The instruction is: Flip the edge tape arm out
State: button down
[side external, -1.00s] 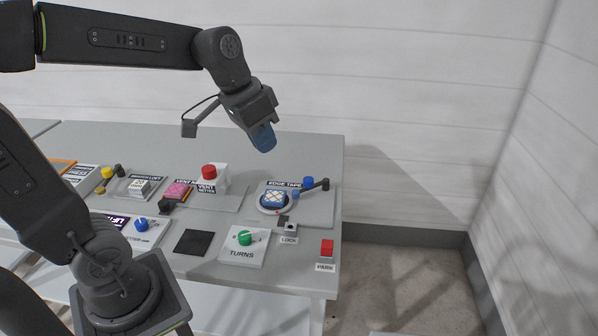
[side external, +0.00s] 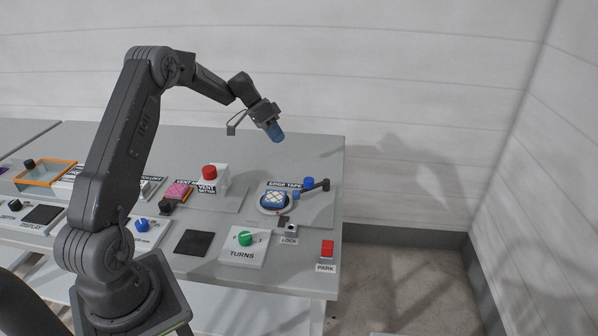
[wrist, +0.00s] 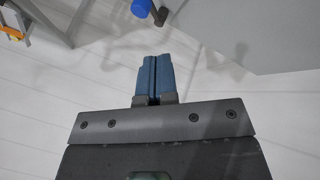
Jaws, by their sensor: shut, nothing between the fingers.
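The edge tape station stands at the right end of the table, marked by an EDGE TAPE label (side external: 284,184). A dark edge tape arm (side external: 314,188) there has a black end at the right and a small blue part at its left. A blue knob (side external: 308,181) stands behind it, and a blue-and-white pad (side external: 274,199) sits on a round white disc beside it. My gripper (side external: 276,134) is in the air above and behind the station, apart from it. In the wrist view its blue fingers (wrist: 153,62) are together with nothing between them.
A red button (side external: 209,172) on a white VENT box stands left of the station. In front are a LOCK switch (side external: 291,231), a green TURNS knob (side external: 245,238) and a red PARK button (side external: 327,247). The air around my gripper is clear.

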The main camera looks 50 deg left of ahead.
aim_at(310, 186)
jog(key=shift+a+f, duration=1.1)
jog(key=shift+a, duration=0.05)
jog(key=x, duration=0.9)
jog(key=shift+w+d+f, duration=0.15)
jog(key=shift+w+d, duration=0.05)
jog(key=shift+d, duration=0.1)
jog(key=d, duration=0.3)
jog(key=shift+d+f, duration=0.1)
jog(key=shift+f, duration=0.05)
jog(key=shift+d, duration=0.5)
